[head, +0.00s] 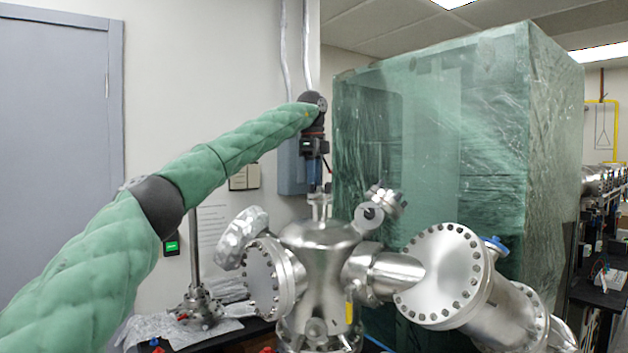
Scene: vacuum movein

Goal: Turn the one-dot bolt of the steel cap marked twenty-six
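A steel vacuum chamber (318,242) stands in the middle, with capped ports. A large round steel cap (437,278) with a ring of bolts faces me on the right. A smaller bolted steel cap (262,280) is on the chamber's left side. I cannot read the number twenty-six or a one-dot mark on either cap. My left arm reaches in from the left, and its gripper (313,180) points down above the chamber's top fitting (319,205). A dark blue part shows at its lower end. Its fingers are too small to tell open from shut. My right gripper is out of view.
A large crate wrapped in green film (455,150) stands behind the chamber. A foil-wrapped port (241,236) sticks out on the left. A steel stand (198,305) is on the dark bench at left. A grey door (55,150) is at far left.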

